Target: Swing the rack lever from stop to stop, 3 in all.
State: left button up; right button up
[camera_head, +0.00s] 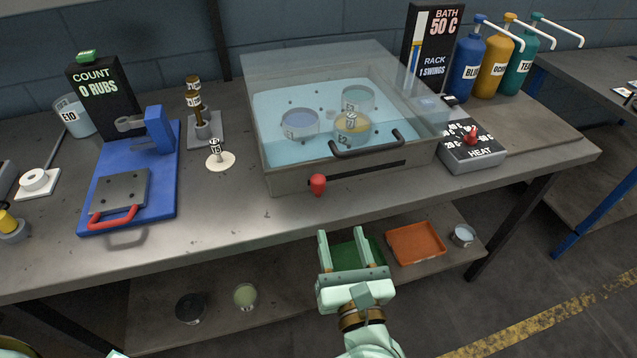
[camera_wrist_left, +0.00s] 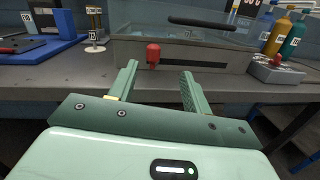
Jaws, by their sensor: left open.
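The rack lever shows as a red knob (camera_head: 318,184) at the front of the glass-walled bath (camera_head: 350,181). It sits at the left end of a dark horizontal slot. In the left wrist view the red knob (camera_wrist_left: 153,54) stands beyond and between the spread fingers. My left gripper (camera_head: 350,242) is open and empty, below and in front of the knob, apart from it; it also shows in the left wrist view (camera_wrist_left: 158,73). The sign (camera_head: 433,48) behind the bath reads BATH 50 C and RACK 1 SWINGS. My right gripper is not seen.
A dark handle (camera_head: 367,142) sits above the slot. The heat control box (camera_head: 470,152) stands right of the bath. A blue rubbing stand (camera_head: 128,185) is at the left. Below, the lower shelf holds an orange tray (camera_head: 416,229). The table's front edge left of the knob is clear.

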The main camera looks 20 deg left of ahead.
aim_at(320, 186)
pick_arm(q)
jog(key=shift+n+g, duration=0.6)
jog(key=shift+n, duration=0.3)
jog(key=x, duration=1)
jog(key=b+x, duration=0.1)
jog(key=x, duration=0.5)
jog(key=shift+s+a+f, duration=0.2)
jog(key=shift+a+f, duration=0.1)
grip_shut()
